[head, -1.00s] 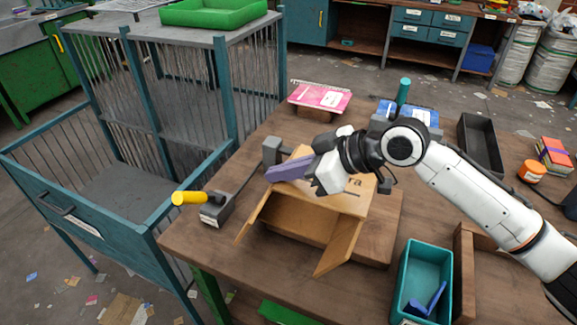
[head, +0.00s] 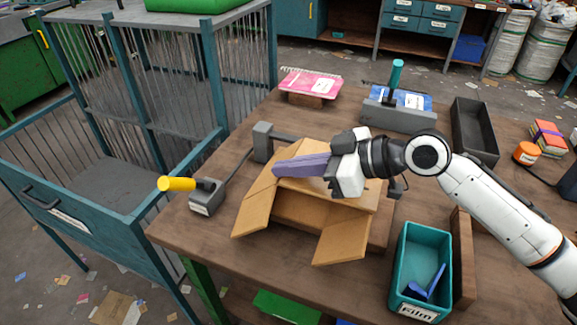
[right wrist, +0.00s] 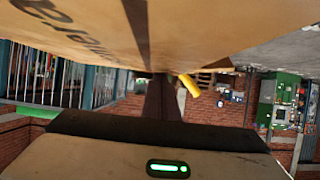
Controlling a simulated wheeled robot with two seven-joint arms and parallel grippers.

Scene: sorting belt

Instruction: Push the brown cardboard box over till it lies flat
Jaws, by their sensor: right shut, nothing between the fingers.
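The brown cardboard box (head: 325,208) is on the wooden table in the head view, with its open side and spread flaps towards me. Its upper face slopes a little. My right gripper (head: 280,168) is shut and empty, its purple fingers pointing left along the top of the box. I cannot tell whether they touch it. The gripper and wrist hide part of the box's upper and far side. In the right wrist view, the box's printed cardboard (right wrist: 90,28) fills the top, very close. My left gripper is not in view.
A grey device with a yellow handle (head: 177,184) stands at the table's left edge. A teal bin (head: 401,255) is at the front right. A pink notebook (head: 312,82), a grey holder (head: 388,117) and a black tray (head: 470,145) are behind.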

